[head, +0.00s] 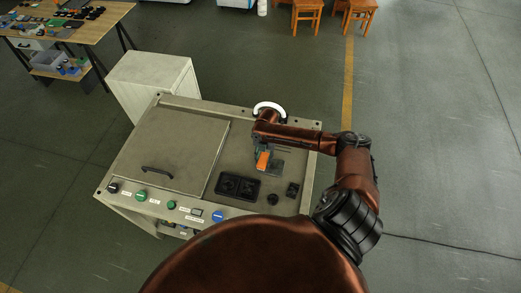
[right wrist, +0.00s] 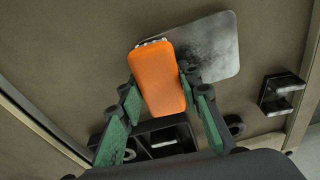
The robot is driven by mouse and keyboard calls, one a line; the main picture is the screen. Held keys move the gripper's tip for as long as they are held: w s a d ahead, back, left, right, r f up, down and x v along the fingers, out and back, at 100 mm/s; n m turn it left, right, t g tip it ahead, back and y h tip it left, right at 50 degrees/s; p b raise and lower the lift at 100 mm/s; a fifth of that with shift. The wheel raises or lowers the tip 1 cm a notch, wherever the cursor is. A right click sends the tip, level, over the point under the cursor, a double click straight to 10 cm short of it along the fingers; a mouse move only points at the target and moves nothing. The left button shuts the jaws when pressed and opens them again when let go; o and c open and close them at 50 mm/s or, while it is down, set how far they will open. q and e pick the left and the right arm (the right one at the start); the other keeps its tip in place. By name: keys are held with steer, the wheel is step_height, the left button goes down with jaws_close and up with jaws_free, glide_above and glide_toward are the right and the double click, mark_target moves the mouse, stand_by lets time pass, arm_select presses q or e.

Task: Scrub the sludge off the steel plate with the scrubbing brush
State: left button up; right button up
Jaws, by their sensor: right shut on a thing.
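The scrubbing brush, with an orange back (right wrist: 160,80), is held between the green-padded fingers of my right gripper (right wrist: 163,100). Its pale bristle edge shows at the far end. In the head view the orange brush (head: 263,160) hangs below my right wrist over the machine top. The steel plate (right wrist: 225,40) lies flat, with dark sludge smeared near the brush. In the head view the plate (head: 277,168) is partly hidden behind the gripper and brush. The brush overlaps the plate's edge; I cannot tell whether it touches. My left gripper is not in view.
Buttons line the front edge. A white cabinet (head: 150,80) stands behind.

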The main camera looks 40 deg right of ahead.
steer(key=r+p, duration=0.2)
steer(key=r, duration=0.1)
steer(key=shift+s+d+r, duration=0.1)
steer(key=shift+s+r, duration=0.1)
steer(key=shift+r, duration=0.1)
steer(key=shift+r+p, duration=0.4)
steer(key=shift+p, duration=0.1)
steer(key=shift+w+r+p, duration=0.1)
steer(key=shift+r+p, duration=1.5)
steer(key=shift+r, duration=0.05)
steer(key=shift+f, duration=0.1)
